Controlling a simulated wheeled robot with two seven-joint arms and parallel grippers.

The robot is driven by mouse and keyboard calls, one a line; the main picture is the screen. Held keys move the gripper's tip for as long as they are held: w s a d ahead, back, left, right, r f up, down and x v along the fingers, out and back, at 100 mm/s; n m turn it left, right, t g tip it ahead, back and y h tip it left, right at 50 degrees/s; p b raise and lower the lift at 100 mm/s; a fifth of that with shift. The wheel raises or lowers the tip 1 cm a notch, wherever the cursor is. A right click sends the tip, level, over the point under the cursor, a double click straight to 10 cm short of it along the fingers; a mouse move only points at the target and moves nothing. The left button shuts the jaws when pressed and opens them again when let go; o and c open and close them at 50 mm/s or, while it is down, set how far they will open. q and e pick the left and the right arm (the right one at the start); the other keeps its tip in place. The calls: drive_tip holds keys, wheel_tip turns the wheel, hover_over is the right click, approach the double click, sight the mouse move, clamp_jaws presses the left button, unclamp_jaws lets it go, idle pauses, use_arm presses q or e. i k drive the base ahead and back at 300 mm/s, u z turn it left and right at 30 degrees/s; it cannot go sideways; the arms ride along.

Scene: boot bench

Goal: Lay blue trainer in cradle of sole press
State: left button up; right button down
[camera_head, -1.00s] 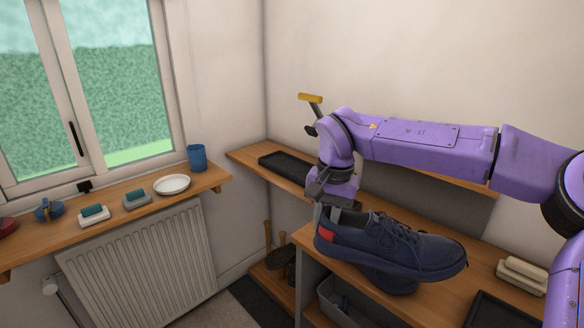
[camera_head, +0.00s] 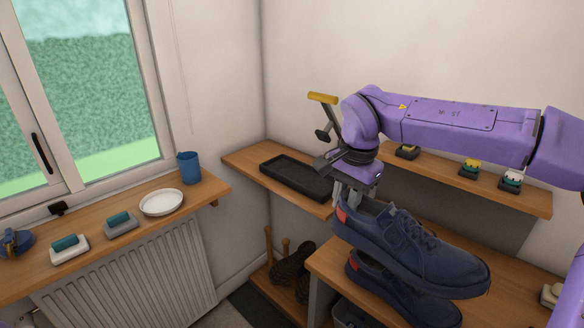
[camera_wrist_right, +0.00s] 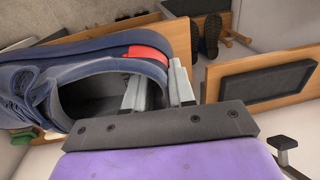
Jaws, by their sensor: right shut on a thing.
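A blue trainer (camera_head: 420,250) with a red heel tab hangs from my right gripper (camera_head: 345,200). The fingers are shut on its heel collar, one inside the opening, as the right wrist view shows, where the trainer (camera_wrist_right: 95,55) fills the upper left. Its toe points right and a little down. A second blue trainer (camera_head: 395,298) is on the bench (camera_head: 335,270) below, partly hidden by the held one. A yellow-handled lever (camera_head: 322,98) with a black knob shows behind my right wrist; its base and any cradle are hidden. My left gripper is out of view.
A black tray (camera_head: 285,180) lies on the corner shelf (camera_head: 240,160). Small brushes (camera_head: 470,168) sit on the wall shelf behind my arm. The windowsill holds a white dish (camera_head: 161,203), a blue cup (camera_head: 188,168) and brushes.

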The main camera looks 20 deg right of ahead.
sight(301, 175)
drive_tip(key=i, duration=1.35)
